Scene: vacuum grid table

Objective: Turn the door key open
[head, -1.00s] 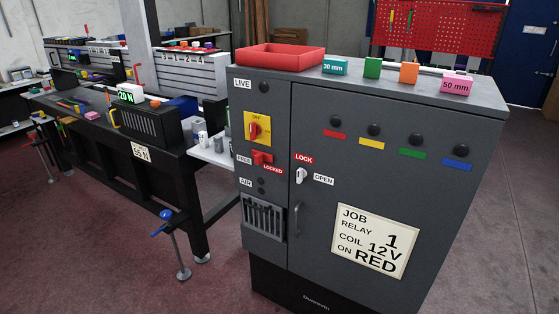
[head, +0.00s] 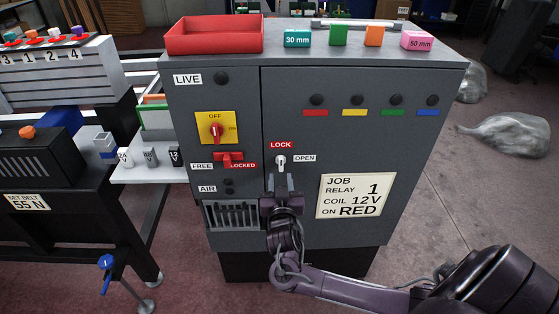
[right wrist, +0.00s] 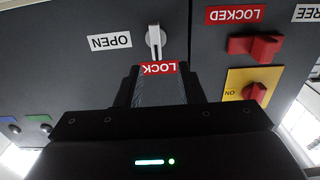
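The door key (head: 281,162) is a small white key in the lock on the grey cabinet door (head: 350,150). It stands upright between the red LOCK label (head: 281,145) above and the white OPEN label (head: 305,158) to its right. The key also shows in the upside-down right wrist view (right wrist: 156,38). My right gripper (head: 281,181) is open and empty, its fingertips just below the key in the head view. In the right wrist view its two dark fingers (right wrist: 162,85) stand apart on either side of the LOCK label. My left gripper is not in view.
A yellow plate with a red switch (head: 215,129) and a red latch (head: 229,157) sit left of the key. A job sign (head: 356,196) is to the right. A red tray (head: 214,35) and several blocks lie on the cabinet top. A workbench (head: 60,200) stands at left.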

